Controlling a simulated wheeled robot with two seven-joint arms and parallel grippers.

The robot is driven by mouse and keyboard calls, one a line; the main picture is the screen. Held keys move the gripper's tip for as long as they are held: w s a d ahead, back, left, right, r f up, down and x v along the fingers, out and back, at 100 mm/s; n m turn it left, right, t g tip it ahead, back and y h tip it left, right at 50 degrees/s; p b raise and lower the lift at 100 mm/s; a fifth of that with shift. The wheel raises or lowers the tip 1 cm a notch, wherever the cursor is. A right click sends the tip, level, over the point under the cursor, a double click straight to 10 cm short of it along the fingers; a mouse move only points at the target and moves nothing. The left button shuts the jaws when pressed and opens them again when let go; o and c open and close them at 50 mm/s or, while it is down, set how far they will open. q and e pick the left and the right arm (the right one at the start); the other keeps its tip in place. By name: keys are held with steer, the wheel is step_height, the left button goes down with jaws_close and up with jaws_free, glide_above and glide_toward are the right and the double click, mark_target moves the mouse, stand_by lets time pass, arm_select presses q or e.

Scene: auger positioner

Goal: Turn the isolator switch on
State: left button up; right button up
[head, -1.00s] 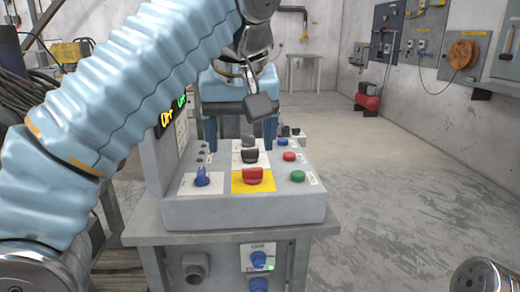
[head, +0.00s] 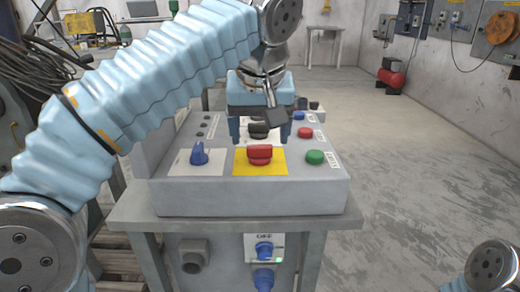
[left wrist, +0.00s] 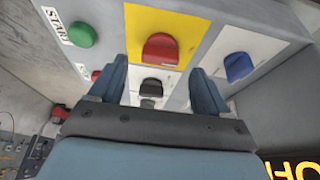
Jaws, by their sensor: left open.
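The red rotary switch (head: 260,153) sits on a yellow plate (head: 272,169) on the sloped control panel; I take it for the isolator. The red switch also shows in the left wrist view (left wrist: 160,49), ahead of and between the fingers. My left gripper (head: 259,134) is open and empty, above the panel behind the red switch, near a black knob (head: 258,131). Its two fingers show in the left wrist view (left wrist: 158,72), apart from the red switch. My right gripper is out of view.
A blue knob (head: 199,154) stands left of the red switch; a green button (head: 315,157) and red button (head: 305,133) are to the right. Below the panel is a lower blue switch (head: 264,250) marked OFF. Open floor lies to the right.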

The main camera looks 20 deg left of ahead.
mark_target(260, 153)
arm_select(q)
steer(key=shift+x, duration=1.45)
steer(key=c, duration=1)
